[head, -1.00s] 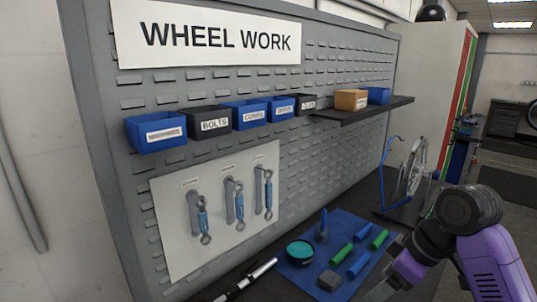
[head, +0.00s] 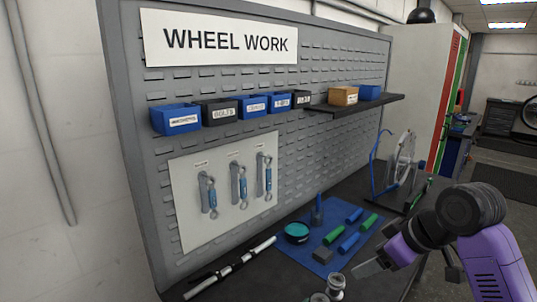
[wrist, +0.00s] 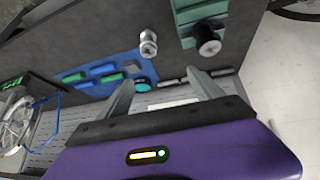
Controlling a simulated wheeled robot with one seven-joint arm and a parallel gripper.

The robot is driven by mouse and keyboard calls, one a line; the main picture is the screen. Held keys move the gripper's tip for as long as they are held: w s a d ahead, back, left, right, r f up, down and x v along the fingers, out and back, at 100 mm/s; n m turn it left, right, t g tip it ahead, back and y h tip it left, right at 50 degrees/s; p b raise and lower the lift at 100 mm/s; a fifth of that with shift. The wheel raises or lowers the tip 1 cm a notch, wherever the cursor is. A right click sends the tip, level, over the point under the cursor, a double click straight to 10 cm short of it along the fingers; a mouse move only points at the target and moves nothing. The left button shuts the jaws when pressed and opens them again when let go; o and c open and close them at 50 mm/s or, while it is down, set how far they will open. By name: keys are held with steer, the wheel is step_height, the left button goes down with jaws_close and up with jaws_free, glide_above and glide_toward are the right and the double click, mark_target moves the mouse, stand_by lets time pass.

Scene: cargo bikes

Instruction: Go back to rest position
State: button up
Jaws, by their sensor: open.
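My gripper (wrist: 159,78) is open in the wrist view, with nothing held between its two grey fingers. The blue mat with its small parts shows beyond the fingertips, well apart from them. In the head view my purple arm reaches in from the lower right. One pale finger of my gripper (head: 370,268) shows there, above the dark bench and in front of the mat; the other finger is not clear to see.
The blue mat (head: 296,250) bears blue and green grips and a teal tin (head: 297,232). A wheel stand (head: 402,160) stands behind. Bins (head: 176,118) hang on the tool board.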

steer(key=w+a+r+m+t, duration=0.2)
steer(key=w+r+m+t, duration=0.25)
steer(key=t, duration=0.25)
steer(key=s+f+m+h+b, duration=0.1)
steer(key=s+f+b, duration=0.2)
steer(key=s+f, duration=0.5)
steer(key=s+f+m+t+h+b, duration=0.1)
steer(key=s+f+b, duration=0.2)
steer(key=s, duration=2.2)
steer(key=s+a+f+m+t+h+b, duration=0.1)
steer(key=s+f+b, duration=0.3)
steer(key=s+f, duration=0.9)
steer(key=s, duration=0.4)
steer(key=shift+s+f, duration=0.2)
steer(key=shift+f, duration=0.15)
steer(key=shift+o, duration=0.6)
steer(key=shift+a+m, duration=0.1)
steer(key=shift+m, duration=0.15)
steer(key=shift+w+a, duration=0.1)
